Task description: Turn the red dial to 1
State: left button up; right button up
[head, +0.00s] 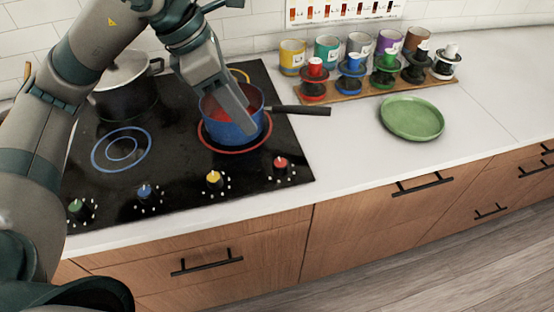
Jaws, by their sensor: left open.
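The red dial (281,163) is at the front right of the black cooktop (175,180), with small white marks around it. The marks are too small to read, so I cannot tell its setting. A blue pot (240,131) with red contents and a dark handle stands on the red-ringed burner (206,140). My left gripper (245,118) reaches down over the blue pot, its fingers at or in front of the pot's opening. It is open, behind and left of the red dial and apart from it. My right gripper is not in view.
Yellow (214,179), blue (145,191) and green (76,206) dials line the cooktop's front. A lidded pot (125,95) stands at the back left. A green plate (412,118) and a wooden board (385,84) with several colored jars are on the right. The counter's front right is clear.

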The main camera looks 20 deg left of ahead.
aim_at(280, 162)
pick_arm(q)
jog(key=shift+f, duration=0.15)
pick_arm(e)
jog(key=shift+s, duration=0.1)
pick_arm(q)
jog(key=p+x, duration=0.3)
jog(key=x, duration=1.2)
jog(key=shift+w+d+f, duration=0.1)
jog(key=shift+d+f, duration=0.15)
jog(key=shift+w+d+f, duration=0.2)
jog(key=shift+f, duration=0.5)
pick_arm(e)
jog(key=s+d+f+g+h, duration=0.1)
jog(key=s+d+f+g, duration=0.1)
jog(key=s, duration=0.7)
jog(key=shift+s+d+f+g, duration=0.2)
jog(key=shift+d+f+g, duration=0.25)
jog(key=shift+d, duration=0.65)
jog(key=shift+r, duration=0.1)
